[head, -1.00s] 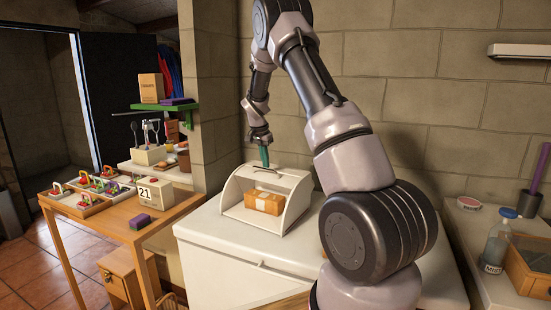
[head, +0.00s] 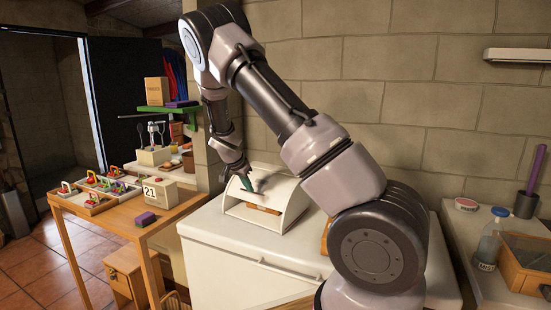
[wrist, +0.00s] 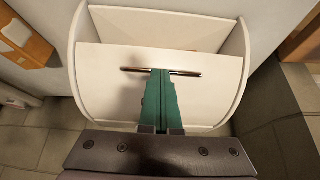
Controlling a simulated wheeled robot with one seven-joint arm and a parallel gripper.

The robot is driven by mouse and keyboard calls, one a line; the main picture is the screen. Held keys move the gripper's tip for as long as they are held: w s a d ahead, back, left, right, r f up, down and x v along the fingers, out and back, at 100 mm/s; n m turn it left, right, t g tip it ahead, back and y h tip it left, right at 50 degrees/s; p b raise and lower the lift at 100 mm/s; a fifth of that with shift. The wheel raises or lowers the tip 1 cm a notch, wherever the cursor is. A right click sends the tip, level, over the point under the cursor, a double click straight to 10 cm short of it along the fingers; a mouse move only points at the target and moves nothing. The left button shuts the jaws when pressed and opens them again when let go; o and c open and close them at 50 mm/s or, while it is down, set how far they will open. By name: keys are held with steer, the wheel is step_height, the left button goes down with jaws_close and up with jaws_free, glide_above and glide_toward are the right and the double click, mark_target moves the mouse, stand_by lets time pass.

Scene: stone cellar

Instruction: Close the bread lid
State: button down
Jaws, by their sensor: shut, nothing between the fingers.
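The white bread box (head: 291,207) stands on a white chest. Orange-brown bread (head: 263,210) shows through that gap. The lid's thin metal handle (wrist: 188,73) crosses the lid in the wrist view. My gripper (head: 247,184) has green fingers, which also show in the wrist view (wrist: 161,75). They are shut and empty, with their tips over the middle of the handle. Whether they touch the handle or the lid, I cannot tell.
A wooden item (wrist: 28,38) lies beside the bread box, partly behind my arm in the head view. A wooden table (head: 165,208) with a calendar block (head: 157,192) and trays is at left. A stone wall (head: 400,90) stands close behind the box.

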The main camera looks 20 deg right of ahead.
steer(key=shift+t+h, duration=0.5)
steer(key=shift+h, duration=0.1)
steer(key=s+a+f, duration=0.1)
steer(key=f, duration=0.2)
steer(key=s+a+f, duration=0.1)
steer(key=f, duration=0.2)
steer(key=s+a+f, duration=0.1)
steer(key=a+f, duration=0.1)
steer(key=f, duration=0.1)
steer(key=shift+s+a+f, duration=0.1)
steer(key=shift+s+f, duration=0.05)
steer(key=shift+f, duration=0.2)
steer(key=shift+s+f, duration=0.1)
